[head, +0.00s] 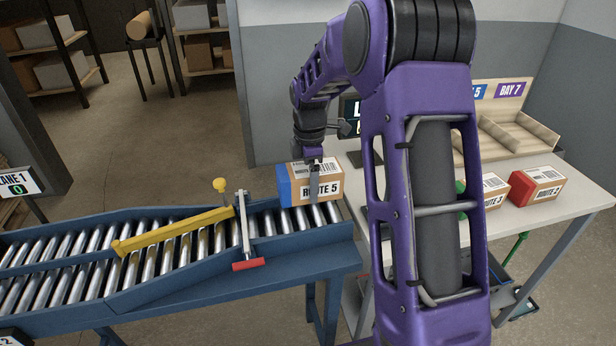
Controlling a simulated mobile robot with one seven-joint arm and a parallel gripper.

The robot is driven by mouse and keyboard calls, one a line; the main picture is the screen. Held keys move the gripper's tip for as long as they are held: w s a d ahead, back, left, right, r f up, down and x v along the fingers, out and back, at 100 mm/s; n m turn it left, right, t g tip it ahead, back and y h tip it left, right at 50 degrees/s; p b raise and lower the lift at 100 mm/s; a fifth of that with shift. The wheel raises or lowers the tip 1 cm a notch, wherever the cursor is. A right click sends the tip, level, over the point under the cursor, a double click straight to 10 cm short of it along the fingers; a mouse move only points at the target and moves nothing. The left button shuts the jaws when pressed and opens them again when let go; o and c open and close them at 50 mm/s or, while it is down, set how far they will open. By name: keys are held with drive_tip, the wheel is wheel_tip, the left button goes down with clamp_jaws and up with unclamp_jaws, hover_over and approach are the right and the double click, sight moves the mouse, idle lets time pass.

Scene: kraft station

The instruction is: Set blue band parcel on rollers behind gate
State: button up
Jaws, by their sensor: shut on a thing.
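The blue band parcel (318,188) is a brown box with a blue end on its left, a barcode on top and a "ROUTE 5" label on its front. It is at the right end of the roller conveyor (130,292), over the rollers. I cannot tell whether it rests on them. My gripper (314,175) points down and is shut on the parcel, with one finger showing against its front. The gate (244,226) is a pale bar with a red end across the rollers, left of the parcel and apart from it.
A yellow diverter arm (175,232) lies slantwise over the rollers left of the gate. A white table (540,222) at the right holds a red band parcel (537,187), another parcel labelled "ROUTE 3" (494,191) and a wooden sorting rack (520,139). My arm hides part of the table.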

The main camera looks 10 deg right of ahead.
drive_tip(key=shift+d+f+b, duration=0.2)
drive_tip(key=shift+f+b, duration=2.4)
drive_tip(key=shift+f, duration=0.7)
drive_tip(key=o, duration=1.5)
drive_tip(key=shift+c, duration=0.2)
